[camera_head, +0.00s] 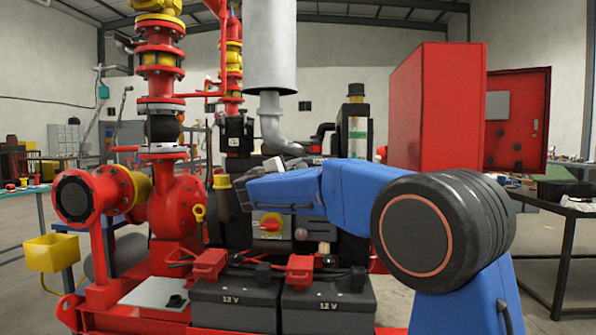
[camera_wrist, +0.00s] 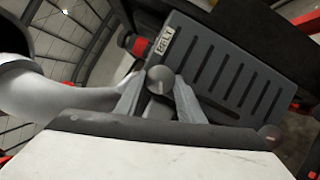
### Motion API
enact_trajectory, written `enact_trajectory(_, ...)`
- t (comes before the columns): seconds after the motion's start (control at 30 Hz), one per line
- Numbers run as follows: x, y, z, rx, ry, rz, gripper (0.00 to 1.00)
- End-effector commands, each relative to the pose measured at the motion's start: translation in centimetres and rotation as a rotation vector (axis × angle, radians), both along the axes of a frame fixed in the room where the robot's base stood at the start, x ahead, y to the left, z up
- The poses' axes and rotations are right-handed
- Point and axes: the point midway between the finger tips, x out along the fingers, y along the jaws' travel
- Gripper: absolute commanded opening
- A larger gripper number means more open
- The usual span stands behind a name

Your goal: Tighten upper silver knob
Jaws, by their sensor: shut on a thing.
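The upper silver knob (camera_wrist: 160,79) shows in the wrist view as a round grey cap beside a dark slotted guard. My gripper (camera_wrist: 157,92) has its two pale fingers on either side of the knob, closed against it. In the head view my gripper (camera_head: 243,194) reaches in from the right to the engine's dark front panel. The knob it holds cannot be made out there. A smaller silver knob (camera_head: 301,234) sits lower on the panel, beside a red and yellow rotary switch (camera_head: 270,223).
Two black batteries (camera_head: 235,305) with red terminal covers stand below the panel. A silver exhaust pipe (camera_head: 270,125) rises above my gripper. A red cabinet (camera_head: 440,105) stands at the right, and red pump piping (camera_head: 175,205) is at the left. The slotted guard (camera_wrist: 225,75) is close to my fingers.

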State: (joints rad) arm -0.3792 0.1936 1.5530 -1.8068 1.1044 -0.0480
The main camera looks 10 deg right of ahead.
Motion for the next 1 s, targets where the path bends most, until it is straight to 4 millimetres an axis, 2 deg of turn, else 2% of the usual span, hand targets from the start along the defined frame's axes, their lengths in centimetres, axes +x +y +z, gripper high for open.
enact_trajectory(0.6, -0.11, -0.39, -0.67, -0.554, 0.183, 0.001, 0.12)
enact_trajectory(1.0, -0.19, -0.61, -0.79, -0.829, 0.273, 0.001, 0.12)
